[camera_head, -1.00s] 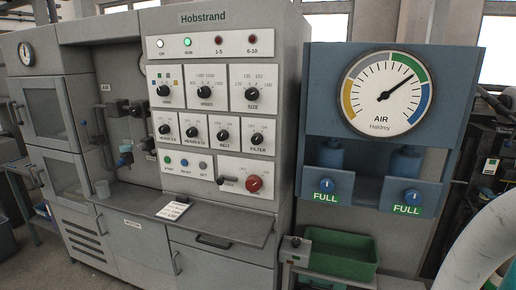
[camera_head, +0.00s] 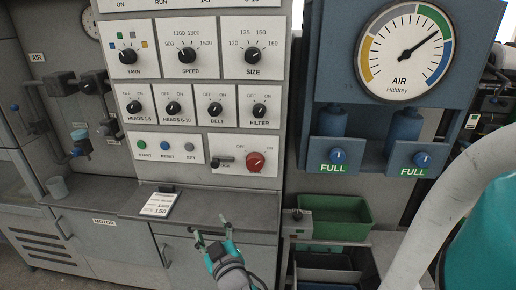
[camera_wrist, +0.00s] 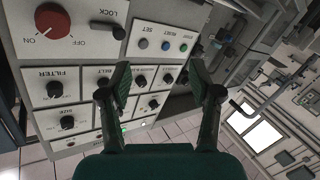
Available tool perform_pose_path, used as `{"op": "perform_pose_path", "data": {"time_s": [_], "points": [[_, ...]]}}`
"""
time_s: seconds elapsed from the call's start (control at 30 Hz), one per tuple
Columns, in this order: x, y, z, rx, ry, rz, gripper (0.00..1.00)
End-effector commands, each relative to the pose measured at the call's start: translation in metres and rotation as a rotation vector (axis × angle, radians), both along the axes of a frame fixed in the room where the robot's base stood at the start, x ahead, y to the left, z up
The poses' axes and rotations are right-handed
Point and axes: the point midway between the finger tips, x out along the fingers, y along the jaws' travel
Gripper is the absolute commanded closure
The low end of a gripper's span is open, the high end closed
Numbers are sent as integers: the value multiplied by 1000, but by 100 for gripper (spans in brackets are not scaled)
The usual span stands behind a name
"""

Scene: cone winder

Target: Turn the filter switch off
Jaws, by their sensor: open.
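The filter switch (camera_head: 260,110) is a black rotary knob on a white plate marked OFF and ON, at the right end of a row of similar knobs on the grey panel. Its pointer is too small to read surely. In the wrist view the filter switch (camera_wrist: 54,89) is at the left, and the panel appears turned over. My gripper (camera_head: 212,234) is open and empty, low in front of the cabinet, below and left of the switch and apart from it. Its two fingers also show in the wrist view (camera_wrist: 158,90).
A red knob (camera_head: 256,162) and a small lock lever (camera_head: 222,161) sit below the filter switch. The shelf (camera_head: 100,200) juts out under the panel, with a card (camera_head: 160,204) on it. A blue air unit (camera_head: 310,110) and green bin (camera_head: 335,222) stand at the right.

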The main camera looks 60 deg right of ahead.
Motion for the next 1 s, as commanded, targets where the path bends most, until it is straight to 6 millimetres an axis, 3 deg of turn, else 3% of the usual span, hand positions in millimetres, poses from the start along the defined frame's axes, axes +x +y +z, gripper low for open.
{"op": "perform_pose_path", "data": {"time_s": [0.03,0.27,0.4,0.6,0.8,1.0], "points": [[6,-15,20,-9,-20,-45,37],[12,-75,96,-10,-83,-250,37],[4,-107,143,8,-131,-376,37],[-15,-138,196,48,-195,-520,37],[-28,-151,220,77,-228,-590,37],[-27,-163,224,82,-233,-603,37]]}}
